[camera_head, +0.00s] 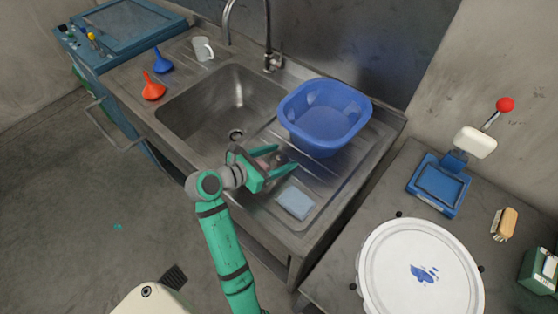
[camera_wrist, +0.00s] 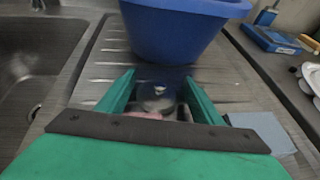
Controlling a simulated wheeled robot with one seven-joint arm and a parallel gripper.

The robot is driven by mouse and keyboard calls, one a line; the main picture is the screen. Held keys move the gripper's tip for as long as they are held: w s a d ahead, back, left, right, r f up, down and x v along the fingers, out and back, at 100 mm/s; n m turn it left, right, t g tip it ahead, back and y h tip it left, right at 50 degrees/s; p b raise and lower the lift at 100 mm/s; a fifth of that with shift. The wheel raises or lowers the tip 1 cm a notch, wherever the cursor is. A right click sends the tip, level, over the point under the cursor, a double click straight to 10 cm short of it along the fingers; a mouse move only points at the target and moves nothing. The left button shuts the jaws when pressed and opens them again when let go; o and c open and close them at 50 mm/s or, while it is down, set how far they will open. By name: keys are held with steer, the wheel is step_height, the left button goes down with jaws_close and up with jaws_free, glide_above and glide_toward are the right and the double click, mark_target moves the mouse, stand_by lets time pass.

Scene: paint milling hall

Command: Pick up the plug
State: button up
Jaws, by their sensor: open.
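A small rounded object, grey with a pinkish part, likely the plug (camera_wrist: 157,98), lies between my fingers in the wrist view. The base of my gripper hides its near side. In the head view only a small pinkish-grey patch of it (camera_head: 267,160) shows between the fingers. My gripper (camera_head: 286,158) is low over the ribbed drainboard, just in front of the blue basin. Its two green fingers are spread in the wrist view (camera_wrist: 159,80), one on each side of the object. I cannot tell whether they touch it.
The blue basin (camera_head: 325,115) stands on the drainboard (camera_head: 335,180) just beyond my fingertips. A light blue cloth (camera_head: 295,202) lies close to my gripper. The sink bowl (camera_head: 215,115) is to the left, with a tap (camera_head: 268,45) behind. A side table (camera_head: 390,205) stands at right.

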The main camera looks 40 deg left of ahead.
steer(key=c, duration=0.9)
